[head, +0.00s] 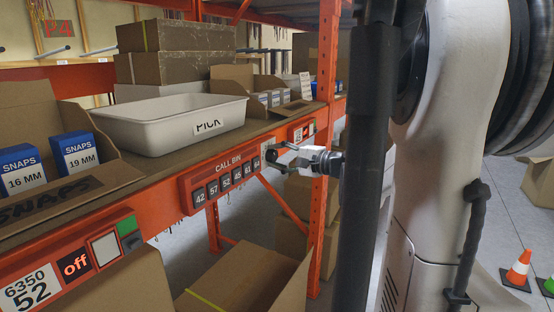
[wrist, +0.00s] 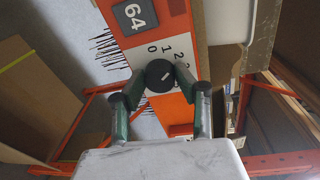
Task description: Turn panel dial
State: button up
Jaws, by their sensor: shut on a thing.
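My gripper (wrist: 158,84) is shut on the dial, one finger on each side, in the wrist view. In the head view my gripper (head: 288,156) reaches from the right to the right end of the orange call bin panel (head: 226,167). The dial is too small to make out there. A dark label reading 64 (wrist: 134,16) sits above the dial in the wrist view.
A white PICK bin (head: 160,125) and a cardboard box with blue SNAPS packs (head: 75,153) stand on the shelf above the panel. An orange rack post (head: 322,190) stands just behind my gripper. Open cardboard boxes (head: 240,275) lie below.

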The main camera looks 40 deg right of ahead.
jog(key=shift+m, duration=0.5)
jog(key=o, duration=1.1)
jog(key=shift+o, duration=0.2)
jog(key=shift+d, duration=0.1)
jog(key=v, duration=1.2)
jog(key=shift+w+r, duration=0.1)
jog(key=shift+r, duration=0.05)
